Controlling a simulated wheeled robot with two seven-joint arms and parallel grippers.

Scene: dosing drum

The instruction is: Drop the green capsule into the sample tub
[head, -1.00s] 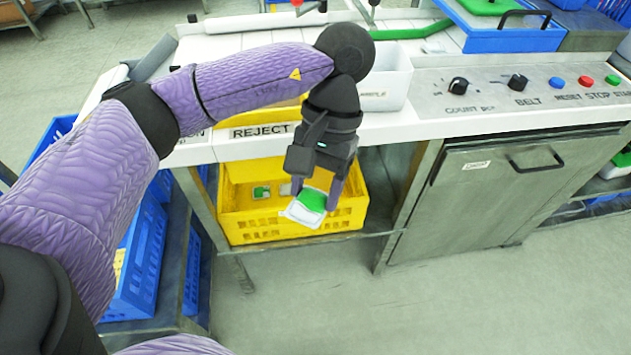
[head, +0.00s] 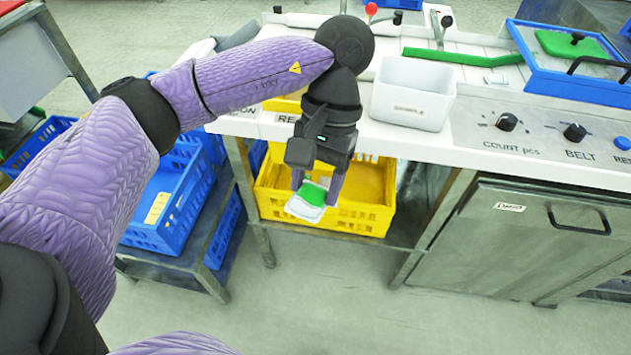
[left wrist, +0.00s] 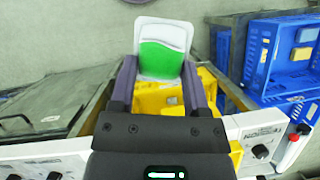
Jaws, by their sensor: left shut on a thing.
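The green capsule (head: 313,194) is a flat, pale-edged pod with a green fill. My left gripper (head: 317,188) points down and is shut on it, one finger on each side. The capsule also shows between the fingers in the left wrist view (left wrist: 161,58). In the head view it appears in front of the yellow crate, below the level of the bench top. The sample tub (head: 408,100), white and open with a small label, stands on the white bench top, up and to the right of the gripper. My right gripper is not in view.
The yellow crate (head: 362,219) sits on a shelf under the bench, behind the capsule. A blue crate (head: 150,235) stands at the left. The control panel (head: 560,135) and a steel cabinet (head: 530,235) are at the right. Floor in front is clear.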

